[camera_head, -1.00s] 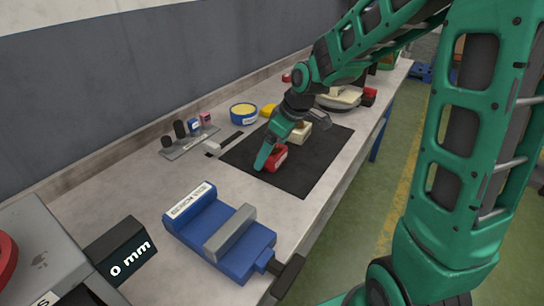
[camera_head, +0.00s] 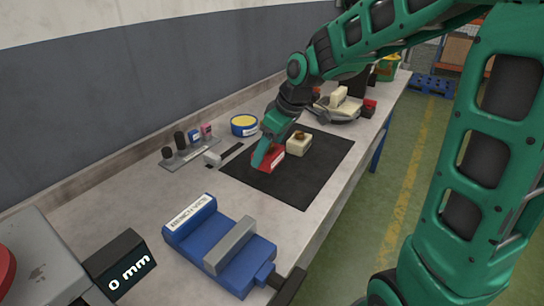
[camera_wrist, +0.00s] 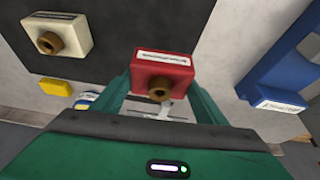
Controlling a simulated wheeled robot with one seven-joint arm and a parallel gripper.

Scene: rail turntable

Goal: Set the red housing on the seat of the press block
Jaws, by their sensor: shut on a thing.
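The red housing (camera_head: 273,160) is in my gripper (camera_head: 262,157), over the left part of the black mat (camera_head: 305,187). In the wrist view the red housing (camera_wrist: 178,64) sits between the two green fingers of my gripper (camera_wrist: 160,88), with a white label and a brown round boss facing the camera. I cannot tell how high it is above the mat. A cream block (camera_head: 299,144) with a brown boss stands on the mat to its right; it also shows in the wrist view (camera_wrist: 75,32). I cannot make out the press block or its seat for certain.
A blue bench vice (camera_head: 196,232) is at the front of the bench. A rack of small parts (camera_head: 188,152) and a blue-yellow tub (camera_head: 244,126) stand near the wall. A round base with cream parts (camera_head: 338,112) is farther back. The mat's front is clear.

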